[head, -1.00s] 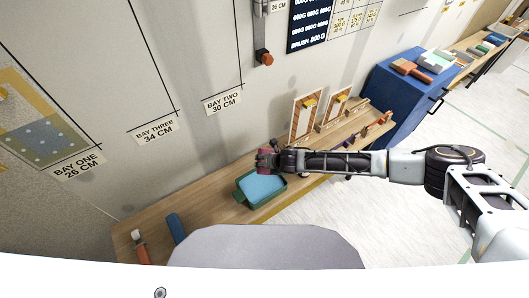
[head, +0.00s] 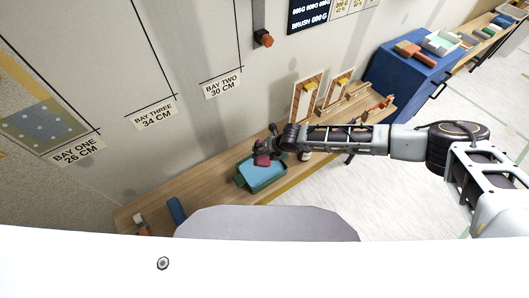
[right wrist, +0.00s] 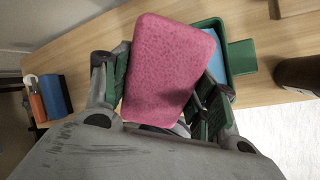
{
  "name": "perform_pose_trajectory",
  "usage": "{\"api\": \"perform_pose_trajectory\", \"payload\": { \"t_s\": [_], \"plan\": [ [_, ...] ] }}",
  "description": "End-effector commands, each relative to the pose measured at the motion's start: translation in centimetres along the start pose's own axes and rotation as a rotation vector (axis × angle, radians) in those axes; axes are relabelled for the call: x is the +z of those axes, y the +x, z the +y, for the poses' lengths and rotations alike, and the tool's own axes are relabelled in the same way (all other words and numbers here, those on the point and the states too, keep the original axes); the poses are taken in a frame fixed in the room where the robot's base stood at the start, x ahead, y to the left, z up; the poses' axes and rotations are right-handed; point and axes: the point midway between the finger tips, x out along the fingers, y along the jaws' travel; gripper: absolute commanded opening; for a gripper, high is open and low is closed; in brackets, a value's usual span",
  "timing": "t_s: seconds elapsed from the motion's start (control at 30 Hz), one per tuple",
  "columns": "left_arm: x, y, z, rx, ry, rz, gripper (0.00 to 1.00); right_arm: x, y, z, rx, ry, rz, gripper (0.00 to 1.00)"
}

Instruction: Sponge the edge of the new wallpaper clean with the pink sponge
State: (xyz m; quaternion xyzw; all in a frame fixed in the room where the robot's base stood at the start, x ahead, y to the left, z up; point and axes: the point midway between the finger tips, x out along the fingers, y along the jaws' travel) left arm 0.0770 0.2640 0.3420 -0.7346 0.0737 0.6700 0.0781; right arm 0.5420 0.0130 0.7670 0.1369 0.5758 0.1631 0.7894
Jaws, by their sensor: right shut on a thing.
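The pink sponge (right wrist: 170,68) is large in the right wrist view, between the green-padded fingers of my right gripper (right wrist: 160,95). The gripper is shut on it. In the head view the sponge (head: 262,157) is at the back edge of a green tray (head: 240,181) with blue inside. I cannot tell whether it touches the tray. The tray's rim (right wrist: 228,75) shows partly behind the sponge in the wrist view. My left gripper is out of view.
The wooden bench (head: 205,180) runs along the wall. A blue item (head: 176,210) and an orange-handled tool (head: 141,226) lie at its left end. Two framed boards (head: 305,98) stand to the right, before a blue cabinet (head: 410,75). The bench between tray and left-end tools is clear.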

Motion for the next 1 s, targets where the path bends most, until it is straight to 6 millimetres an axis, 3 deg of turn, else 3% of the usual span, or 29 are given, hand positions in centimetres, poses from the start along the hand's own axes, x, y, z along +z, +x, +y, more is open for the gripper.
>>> {"api": "perform_pose_trajectory", "payload": {
  "t_s": [1.0],
  "plan": [
    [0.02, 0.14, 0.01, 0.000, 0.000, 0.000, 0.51, 0.00, 0.13, -0.12, 0.020, 0.017, 0.085, 0.33]
  ]
}}
